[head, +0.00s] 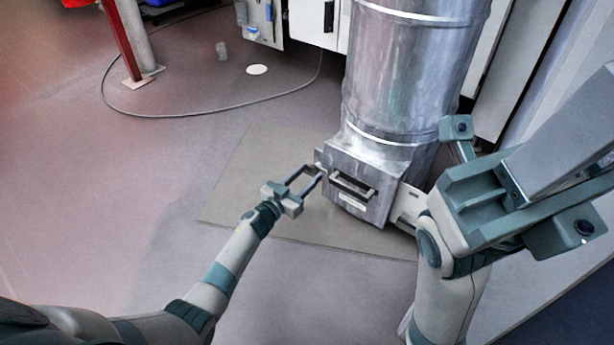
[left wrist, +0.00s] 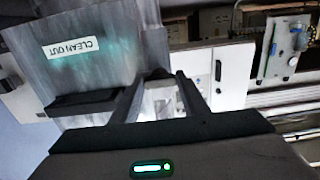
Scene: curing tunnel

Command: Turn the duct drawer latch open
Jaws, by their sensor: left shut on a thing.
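The duct drawer (head: 345,205) is a metal box front at the foot of a wide silver duct (head: 400,85). It has a dark bar handle (head: 352,187) and a pale label; in the left wrist view the label (left wrist: 71,47) reads CLEAN OUT upside down. The latch (head: 319,167) is at the drawer's upper left edge, mostly hidden by my fingers. My left gripper (head: 316,173) is shut on it. In the left wrist view a dark latch part (left wrist: 157,74) shows between the fingertips. The latch's exact angle cannot be told.
My right arm stands close at the right, in front of a pale panel. A grey floor mat (head: 270,225) lies under the duct. A cable (head: 210,113) loops over the floor behind, near a red post (head: 122,40). White cabinets stand at the back. The floor at left is clear.

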